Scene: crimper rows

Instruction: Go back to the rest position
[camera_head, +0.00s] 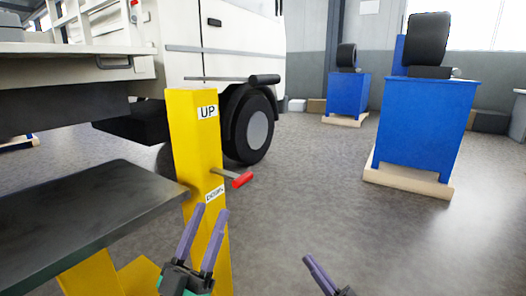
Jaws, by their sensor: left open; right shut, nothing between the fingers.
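My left gripper (211,211) is at the bottom of the head view, in front of the lower part of the yellow post (192,130). Its two purple fingers are spread apart and point up, with nothing between them. My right gripper (310,260) is at the bottom edge, right of the post, over the grey floor. Its purple fingers are together and hold nothing. A lever with a red handle (242,180) sticks out from the post, above and to the right of my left gripper. The post has an "UP" label and a lower label partly hidden by a finger.
A dark flat platform (85,215) lies left of the post. A white truck (225,55) stands behind it. Blue stands (422,125) with black wheels are at the back right on wooden bases. The floor (370,230) at front right is clear.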

